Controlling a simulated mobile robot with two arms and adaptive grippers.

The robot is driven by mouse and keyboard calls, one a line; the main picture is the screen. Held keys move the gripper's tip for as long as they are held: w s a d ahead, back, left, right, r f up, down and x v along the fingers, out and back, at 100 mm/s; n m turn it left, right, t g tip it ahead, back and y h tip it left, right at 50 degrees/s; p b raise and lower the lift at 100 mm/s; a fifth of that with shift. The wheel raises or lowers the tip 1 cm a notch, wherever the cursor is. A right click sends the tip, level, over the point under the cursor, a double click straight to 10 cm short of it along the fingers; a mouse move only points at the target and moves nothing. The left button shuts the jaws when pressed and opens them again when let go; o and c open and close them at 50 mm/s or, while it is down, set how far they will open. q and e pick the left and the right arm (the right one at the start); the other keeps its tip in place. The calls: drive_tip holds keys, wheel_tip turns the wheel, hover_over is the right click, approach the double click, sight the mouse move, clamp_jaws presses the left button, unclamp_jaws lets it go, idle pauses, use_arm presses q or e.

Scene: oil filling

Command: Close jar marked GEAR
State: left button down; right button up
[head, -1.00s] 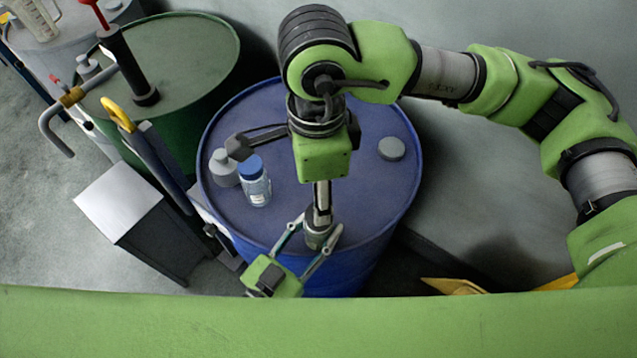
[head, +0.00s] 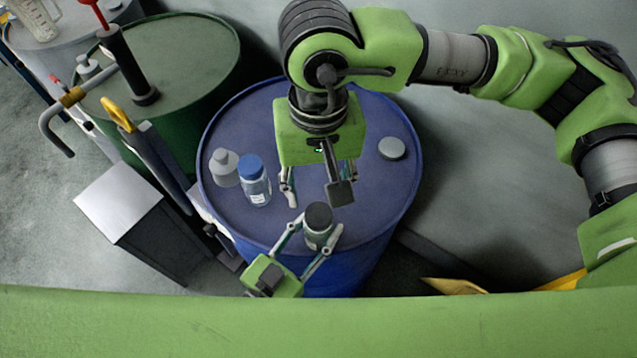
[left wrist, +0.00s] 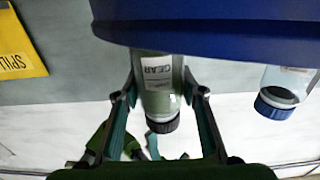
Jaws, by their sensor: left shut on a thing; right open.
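The GEAR jar (head: 318,240) stands upright at the near edge of the blue drum in the head view. Its dark lid (head: 318,214) sits on top; how tight it is I cannot tell. In the left wrist view, upside down, the jar (left wrist: 158,85) shows its GEAR label and the dark lid (left wrist: 163,124) on its mouth. My left gripper (head: 317,229) is shut around the jar from the near side, one finger on each side. My right gripper (head: 318,182) is open and empty above the drum, behind the jar and apart from it.
A blue-capped jar (head: 256,185) and a grey bottle (head: 225,170) stand on the blue drum (head: 300,98) to the left. A round grey cap (head: 391,148) lies on the right. A green drum (head: 190,50) with a pump stands behind left.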

sight(319, 214)
idle(0.3)
drive_tip(key=shift+f, duration=4.05)
